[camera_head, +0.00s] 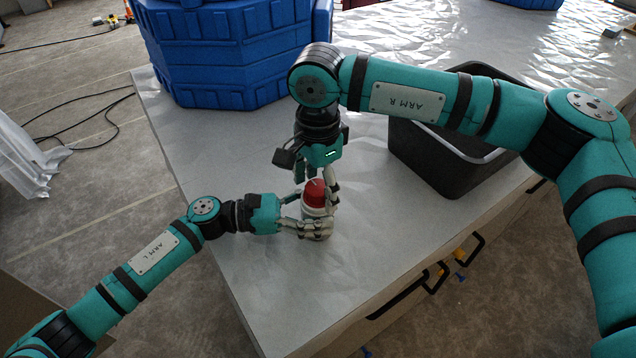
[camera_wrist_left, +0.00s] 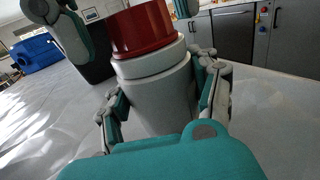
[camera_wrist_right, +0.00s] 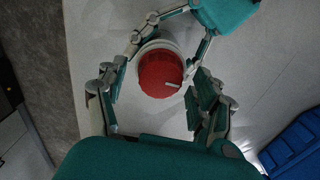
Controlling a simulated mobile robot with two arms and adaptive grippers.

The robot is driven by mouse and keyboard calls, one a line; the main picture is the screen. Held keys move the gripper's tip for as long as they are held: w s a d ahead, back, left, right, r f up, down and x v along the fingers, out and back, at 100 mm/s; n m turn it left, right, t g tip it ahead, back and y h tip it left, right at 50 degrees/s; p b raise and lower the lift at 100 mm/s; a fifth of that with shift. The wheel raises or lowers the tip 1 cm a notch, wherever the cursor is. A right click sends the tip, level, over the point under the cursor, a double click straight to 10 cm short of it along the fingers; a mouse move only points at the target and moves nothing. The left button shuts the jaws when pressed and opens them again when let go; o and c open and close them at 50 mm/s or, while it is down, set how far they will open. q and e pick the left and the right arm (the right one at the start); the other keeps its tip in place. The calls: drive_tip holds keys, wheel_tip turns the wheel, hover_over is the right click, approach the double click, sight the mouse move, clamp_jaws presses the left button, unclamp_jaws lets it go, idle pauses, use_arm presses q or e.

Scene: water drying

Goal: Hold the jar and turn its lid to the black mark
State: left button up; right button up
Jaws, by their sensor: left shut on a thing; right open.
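The jar (camera_wrist_left: 158,98) is a pale grey-white cylinder standing on the table, with a red lid (camera_head: 313,194) on top. My left gripper (camera_head: 308,228) is shut on the jar's body from the side, one finger on either side below the lid. My right gripper (camera_wrist_right: 153,92) reaches down from above, open, with its fingers apart on both sides of the lid. In the right wrist view a white line runs near the edge of the red lid (camera_wrist_right: 158,70). I cannot make out the black mark in any view.
The jar stands on a pale table (camera_head: 230,150) near its front corner. An open black bin (camera_head: 428,165) is to the right, partly behind my right arm. A large blue ribbed container (camera_head: 225,55) stands at the back left. Drawer handles (camera_head: 400,297) stick out below the front edge.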

sight(318, 187)
wheel_tip(318, 187, up, 12)
idle(0.4)
use_arm(q)
drive_tip(key=o, duration=1.6)
drive_tip(key=shift+o, duration=0.2)
